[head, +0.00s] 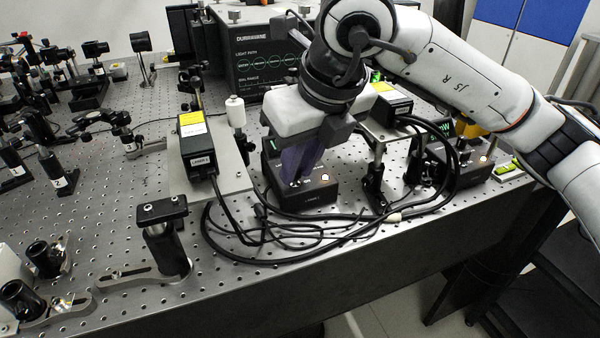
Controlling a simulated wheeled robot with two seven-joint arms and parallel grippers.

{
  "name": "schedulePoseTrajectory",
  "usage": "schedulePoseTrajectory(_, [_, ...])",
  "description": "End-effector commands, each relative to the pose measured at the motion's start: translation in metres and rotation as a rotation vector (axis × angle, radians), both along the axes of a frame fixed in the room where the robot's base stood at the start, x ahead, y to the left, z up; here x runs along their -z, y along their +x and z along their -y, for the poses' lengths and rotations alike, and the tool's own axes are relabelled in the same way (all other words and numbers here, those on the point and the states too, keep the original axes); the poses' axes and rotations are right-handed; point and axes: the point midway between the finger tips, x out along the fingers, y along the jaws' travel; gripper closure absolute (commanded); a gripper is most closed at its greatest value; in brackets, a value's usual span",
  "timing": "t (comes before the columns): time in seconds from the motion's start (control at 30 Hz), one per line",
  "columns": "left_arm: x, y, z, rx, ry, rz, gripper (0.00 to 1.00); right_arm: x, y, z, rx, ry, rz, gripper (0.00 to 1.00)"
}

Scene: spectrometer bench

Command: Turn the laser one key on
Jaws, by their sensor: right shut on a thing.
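The laser one control box (330,192) is a small black box near the front of the bench, with a lit amber button (326,178) on top. My right gripper (297,176) reaches down from above to the top of this box. Its purple-tinted fingers are shut on the key there, left of the lit button. The fingers hide the key, so its turn angle cannot be told. The laser labelled LASER 1 (196,150) is a black unit with a yellow label on a raised plate to the left. My left gripper is out of view.
Black cables (300,232) loop around the box along the front edge. A second laser (393,106) and a second control box (470,172) stand to the right. The DURAWAVE spectrometer (262,65) is behind. Post-mounted optics crowd the left.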

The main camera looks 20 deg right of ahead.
Motion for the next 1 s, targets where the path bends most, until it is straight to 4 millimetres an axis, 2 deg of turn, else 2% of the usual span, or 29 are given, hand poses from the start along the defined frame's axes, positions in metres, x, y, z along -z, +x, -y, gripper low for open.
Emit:
schedulePoseTrajectory(0.4, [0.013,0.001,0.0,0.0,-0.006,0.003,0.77,0.0,0.0,-0.002,0.198,0.001,0.001,1.0])
schedulePoseTrajectory(0.97, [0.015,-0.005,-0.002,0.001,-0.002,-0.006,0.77,-0.001,0.0,-0.002,0.228,0.002,0.001,1.0])
schedulePoseTrajectory(1.0, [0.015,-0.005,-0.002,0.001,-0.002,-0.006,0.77,-0.001,0.0,-0.002,0.228,0.002,0.001,0.8])
